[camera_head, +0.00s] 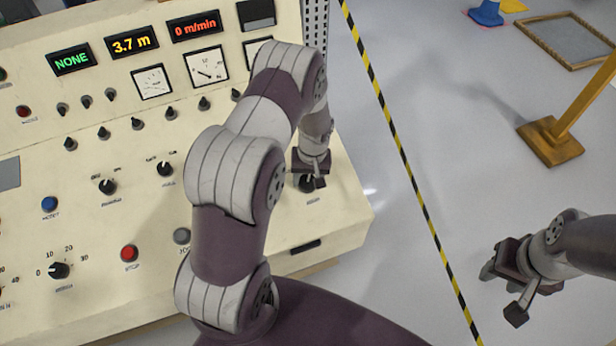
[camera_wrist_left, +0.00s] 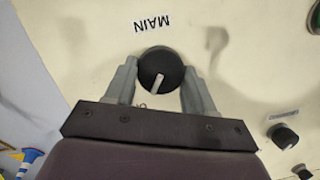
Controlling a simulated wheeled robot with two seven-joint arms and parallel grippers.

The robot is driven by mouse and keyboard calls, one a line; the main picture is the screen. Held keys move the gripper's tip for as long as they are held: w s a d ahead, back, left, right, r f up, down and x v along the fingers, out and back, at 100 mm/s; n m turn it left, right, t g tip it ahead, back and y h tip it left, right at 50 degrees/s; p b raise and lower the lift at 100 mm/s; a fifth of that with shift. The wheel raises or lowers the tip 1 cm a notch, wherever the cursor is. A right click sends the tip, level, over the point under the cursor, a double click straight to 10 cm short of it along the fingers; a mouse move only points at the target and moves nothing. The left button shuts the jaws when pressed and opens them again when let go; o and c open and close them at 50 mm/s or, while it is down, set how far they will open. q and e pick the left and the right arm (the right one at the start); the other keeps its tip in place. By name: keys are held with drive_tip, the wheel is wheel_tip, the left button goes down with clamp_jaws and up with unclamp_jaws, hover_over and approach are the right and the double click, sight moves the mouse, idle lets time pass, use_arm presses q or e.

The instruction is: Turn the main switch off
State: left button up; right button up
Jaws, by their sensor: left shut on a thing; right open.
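The main switch is a round black knob (camera_wrist_left: 158,68) with a pale pointer, next to the label MAIN (camera_wrist_left: 153,22), which appears upside down in the left wrist view. In the head view the knob (camera_head: 307,184) sits at the right end of the cream control panel (camera_head: 340,205), partly hidden by my gripper. My left gripper (camera_wrist_left: 160,84) has one finger on each side of the knob and is shut on it. It also shows in the head view (camera_head: 312,176). My right gripper (camera_head: 502,283) is open and empty over the floor at the right.
The panel holds a red stop button (camera_head: 130,253), a blue button (camera_head: 49,204), several other knobs and lit displays (camera_head: 132,42). A yellow-black floor stripe (camera_head: 405,165) runs right of the panel. A yellow post base (camera_head: 550,141) and a framed mat (camera_head: 562,40) stand beyond.

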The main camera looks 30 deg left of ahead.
use_arm(q)
drive_tip(key=n+b, duration=0.1)
drive_tip(key=n, duration=0.2)
drive_tip(key=shift+a+n+h, duration=0.1)
drive_tip(key=shift+n+h, duration=0.2)
drive_tip(key=n+t, duration=0.1)
drive_tip(key=n, duration=0.3)
drive_tip(key=shift+s, duration=0.2)
drive_tip(key=n, duration=0.2)
drive_tip(key=shift+a+n+t+h, duration=0.1)
drive_tip(key=shift+n+t+h, duration=0.2)
drive_tip(key=shift+n+t, duration=0.1)
drive_tip(key=shift+s+n+t+b, duration=0.1)
drive_tip(key=shift+n+t+b, duration=0.2)
drive_tip(key=shift+n+b, duration=0.75)
drive_tip(key=shift+n+p, duration=0.35)
drive_tip(key=shift+n, duration=0.2)
drive_tip(key=o, duration=1.1)
drive_tip(key=shift+c, duration=0.2)
wheel_tip(320, 180, up, 13)
drive_tip(key=s+p, duration=0.1)
drive_tip(key=s, duration=0.1)
drive_tip(key=shift+s+a+f+p, duration=0.15)
drive_tip(key=shift+s+f+p, duration=0.05)
drive_tip(key=shift+p, duration=0.15)
